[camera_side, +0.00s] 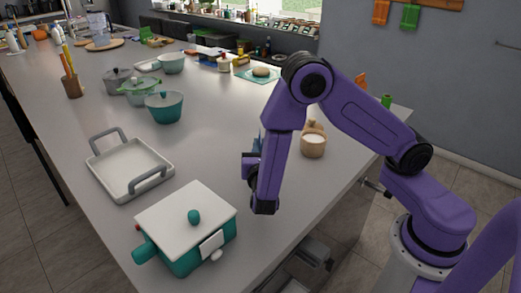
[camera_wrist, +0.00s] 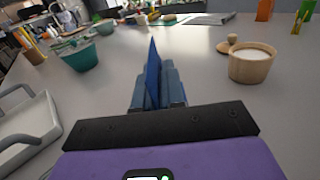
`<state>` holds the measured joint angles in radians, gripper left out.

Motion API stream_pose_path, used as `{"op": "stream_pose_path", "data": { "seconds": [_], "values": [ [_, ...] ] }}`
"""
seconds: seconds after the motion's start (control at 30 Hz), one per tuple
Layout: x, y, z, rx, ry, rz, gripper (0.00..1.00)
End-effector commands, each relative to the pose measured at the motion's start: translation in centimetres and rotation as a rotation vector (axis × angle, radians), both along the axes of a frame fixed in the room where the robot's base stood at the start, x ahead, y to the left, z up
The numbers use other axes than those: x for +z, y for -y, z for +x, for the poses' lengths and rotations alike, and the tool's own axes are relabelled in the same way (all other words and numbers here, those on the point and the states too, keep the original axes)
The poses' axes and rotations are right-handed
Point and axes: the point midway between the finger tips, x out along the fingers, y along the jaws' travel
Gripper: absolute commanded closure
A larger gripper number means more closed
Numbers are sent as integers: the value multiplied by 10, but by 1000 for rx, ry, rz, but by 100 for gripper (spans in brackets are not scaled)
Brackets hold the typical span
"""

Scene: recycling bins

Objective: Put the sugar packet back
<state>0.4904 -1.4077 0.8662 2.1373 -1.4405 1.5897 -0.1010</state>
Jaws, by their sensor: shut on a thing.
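My gripper (camera_wrist: 158,90) is shut on a thin blue packet, the sugar packet (camera_wrist: 152,70), which stands on edge between the fingers in the wrist view. Its printing cannot be read. In the side view my gripper (camera_side: 257,148) is mostly hidden behind my purple wrist, and only a bit of blue shows there. It is held over the grey counter. A wooden sugar bowl (camera_side: 313,145) with white contents stands to the right of the gripper, apart from it. It also shows in the wrist view (camera_wrist: 250,69), with a wooden lid behind it.
A white tray with grey handles (camera_side: 130,170) and a teal pot with a white lid (camera_side: 190,235) stand at left and front. A teal bowl (camera_side: 164,107) and other pots stand farther back. The middle of the counter (camera_side: 215,130) is clear.

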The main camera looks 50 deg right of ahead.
Motion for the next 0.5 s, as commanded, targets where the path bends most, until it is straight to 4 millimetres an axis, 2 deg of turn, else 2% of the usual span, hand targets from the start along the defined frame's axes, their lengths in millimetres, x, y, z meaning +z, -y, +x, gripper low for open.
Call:
{"op": "stream_pose_path", "data": {
  "seconds": [0.13,0.43,0.47,0.5],
  "values": [
    [-9,1,0,-1,1,-1,100],
    [-10,0,-1,-1,1,0,100],
    [-10,0,-1,-1,1,1,81],
    [-10,0,-1,-1,1,1,68]
  ]
}}
